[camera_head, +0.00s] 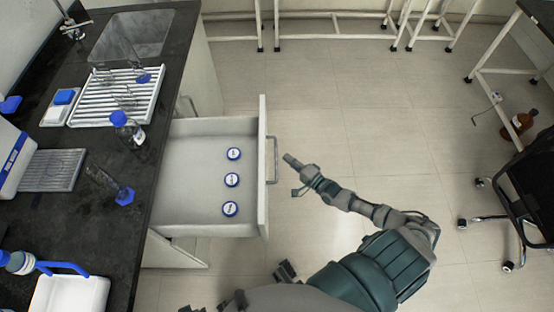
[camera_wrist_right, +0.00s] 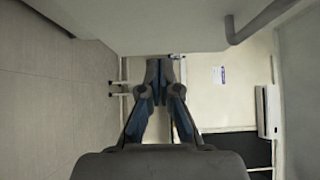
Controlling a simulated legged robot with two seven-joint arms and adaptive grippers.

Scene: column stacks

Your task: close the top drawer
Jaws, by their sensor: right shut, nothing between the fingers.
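The top drawer (camera_head: 190,150) is pulled well out from the dark-topped bench, with three round blue-and-white capped items (camera_head: 232,180) inside. Its white front panel (camera_head: 262,215) carries a grey bar handle (camera_head: 273,160). My right gripper (camera_head: 288,157) is shut and empty, just to the right of the handle, with a small gap showing in the head view.
Open floor (camera_head: 350,100) lies right of the drawer. A black chair (camera_head: 530,185) and brown bottle (camera_head: 521,123) are far right.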

